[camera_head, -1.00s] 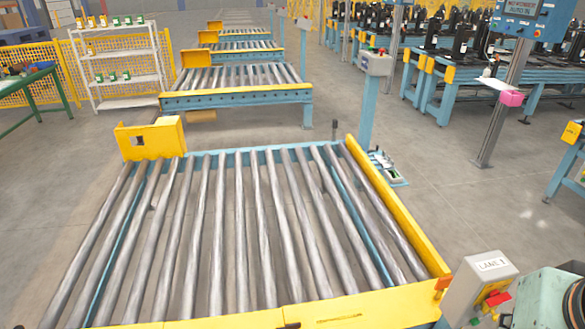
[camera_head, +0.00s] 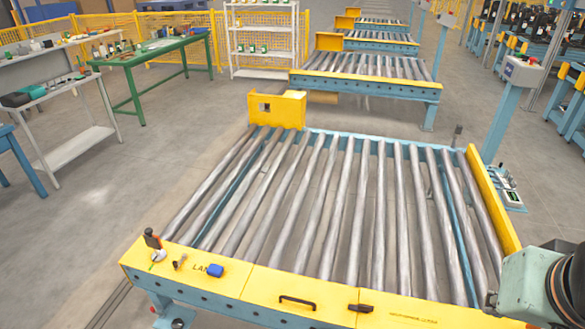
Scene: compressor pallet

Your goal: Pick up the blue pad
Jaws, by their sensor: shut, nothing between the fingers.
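A small blue block (camera_head: 215,270), which looks like the blue pad, lies on the yellow front ledge (camera_head: 255,284) of the nearest roller conveyor, near its left end. It sits beside the printed lane label and partly covers it. Part of my arm shows at the lower right, well to the right of the blue pad. My gripper is out of the frame.
An orange-and-black tool (camera_head: 152,238) and a small brown-grey item (camera_head: 180,262) lie on the ledge left of the pad. A black handle (camera_head: 297,302) is on the ledge to its right. A green table (camera_head: 160,54) stands behind left. Open floor lies left of the conveyor.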

